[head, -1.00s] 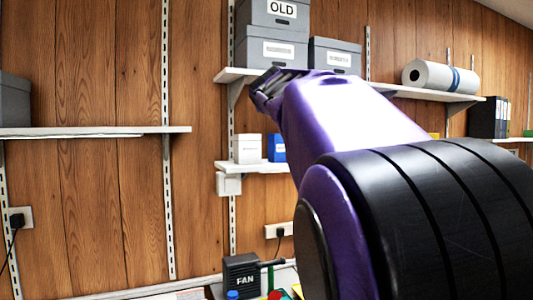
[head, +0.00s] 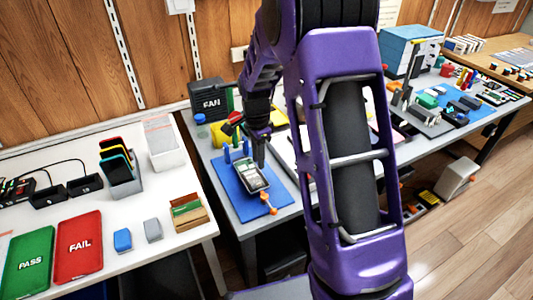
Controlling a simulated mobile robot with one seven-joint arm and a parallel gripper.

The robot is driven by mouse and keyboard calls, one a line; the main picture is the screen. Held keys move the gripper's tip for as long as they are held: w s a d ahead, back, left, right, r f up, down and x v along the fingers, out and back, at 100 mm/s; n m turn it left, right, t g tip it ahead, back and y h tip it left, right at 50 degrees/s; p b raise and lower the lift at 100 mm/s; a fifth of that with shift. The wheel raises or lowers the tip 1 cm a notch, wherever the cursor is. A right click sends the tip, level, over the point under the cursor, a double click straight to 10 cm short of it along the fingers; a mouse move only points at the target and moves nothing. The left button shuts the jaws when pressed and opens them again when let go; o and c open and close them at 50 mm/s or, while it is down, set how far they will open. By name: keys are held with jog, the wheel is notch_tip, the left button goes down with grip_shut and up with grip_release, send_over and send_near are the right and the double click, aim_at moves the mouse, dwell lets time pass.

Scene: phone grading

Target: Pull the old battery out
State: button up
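A phone (head: 252,176) lies on a blue mat (head: 275,194) on the grey workbench, in the middle of the head view. It looks dark-edged with a pale, grey-green face; I cannot make out the battery as a separate part at this size. My gripper (head: 261,160) points down just above the phone's upper right end. Its dark fingers overlap in this view, so I cannot tell whether they are open or whether they touch the phone. My purple arm hides the bench to the right of the mat.
Blue upright posts (head: 227,153) stand behind the phone and a small orange item (head: 268,198) lies in front. A black FAN box (head: 211,104) is at the back. On the left, the white table holds a green PASS tray (head: 30,262), a red FAIL tray (head: 79,246) and small boxes.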

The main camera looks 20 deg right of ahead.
aim_at(259, 183)
jog(key=shift+s+a+f, duration=0.1)
jog(key=shift+s+f, duration=0.35)
jog(key=shift+f, duration=0.05)
jog(key=shift+f+b, duration=2.75)
jog(key=shift+f, duration=1.1)
jog(key=shift+c, duration=0.3)
grip_shut()
jog(key=shift+w+r, duration=0.1)
jog(key=shift+r, duration=0.05)
jog(key=shift+r+p, duration=2.55)
jog(key=shift+r, duration=0.9)
